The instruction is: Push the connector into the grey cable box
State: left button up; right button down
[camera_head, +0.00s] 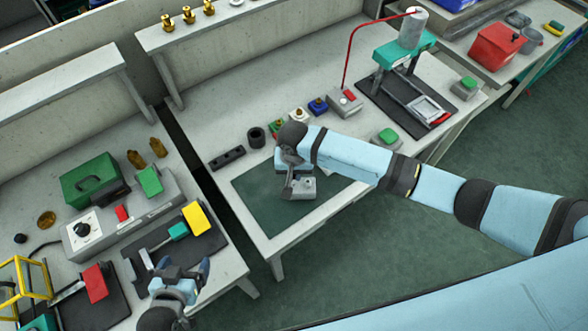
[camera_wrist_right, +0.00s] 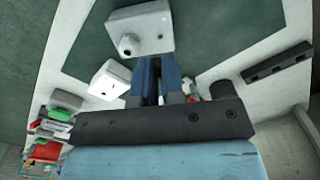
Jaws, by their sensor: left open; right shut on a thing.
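The grey cable box (camera_head: 302,188) sits on the dark green mat (camera_head: 262,205) on the middle table. In the right wrist view the box (camera_wrist_right: 150,25) is pale, with a round stub on its near face. My right gripper (camera_head: 291,170) is right at the box, on its far side in the head view. In the wrist view its blue fingers (camera_wrist_right: 160,62) end by the box's near edge. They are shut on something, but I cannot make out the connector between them. My left gripper (camera_head: 185,270) is open and empty, above the left table's front edge.
A dark bar with holes (camera_head: 226,157) and a black cylinder (camera_head: 256,137) stand behind the mat. A green-topped button box (camera_head: 388,138) stands to its right. Several small coloured blocks stand behind the right gripper. The mat's front left part is bare.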

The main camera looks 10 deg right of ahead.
aim_at(294, 178)
pick_arm(q)
notch_tip(294, 178, down, 3)
jog(key=b, duration=0.3)
pick_arm(e)
notch_tip(294, 178, down, 3)
jog(key=shift+f, duration=0.1)
pick_arm(q)
jog(key=shift+f, duration=0.1)
pick_arm(e)
jog(key=shift+f, duration=0.1)
pick_arm(q)
jog(key=shift+w+d+r, duration=0.15)
jog(key=shift+w+r, duration=0.3)
pick_arm(e)
jog(key=shift+f, duration=0.45)
pick_arm(q)
jog(key=shift+s+f, duration=0.15)
jog(key=shift+s, duration=0.1)
jog(key=shift+p, duration=0.35)
pick_arm(e)
jog(key=shift+p, duration=0.35)
pick_arm(q)
jog(key=shift+r, duration=0.55)
jog(key=shift+r, duration=0.1)
pick_arm(e)
jog(key=shift+f, duration=0.25)
